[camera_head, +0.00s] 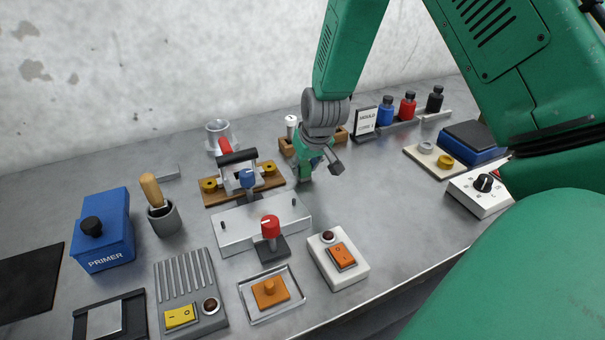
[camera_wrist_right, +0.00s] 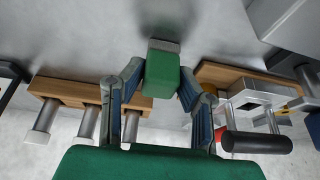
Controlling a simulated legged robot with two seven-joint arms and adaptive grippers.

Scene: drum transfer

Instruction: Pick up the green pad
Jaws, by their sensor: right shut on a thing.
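The green pad (camera_wrist_right: 162,75) is a small green block with a grey face at its far end. In the right wrist view it sits between the two fingertips of my right gripper (camera_wrist_right: 163,85), which is shut on it. In the head view my right gripper (camera_head: 315,165) hangs over the middle of the bench, behind the grey plate and right of the wooden fixture. The pad is hard to tell from the green gripper body there. My left gripper is not in view.
A wooden fixture (camera_head: 213,197) with a black handle stands left of the gripper, and a wooden rack (camera_head: 286,145) behind it. In front are a grey plate (camera_head: 235,233), a red knob (camera_head: 270,227) and a switch box (camera_head: 340,262). Bottles (camera_head: 407,105) stand back right.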

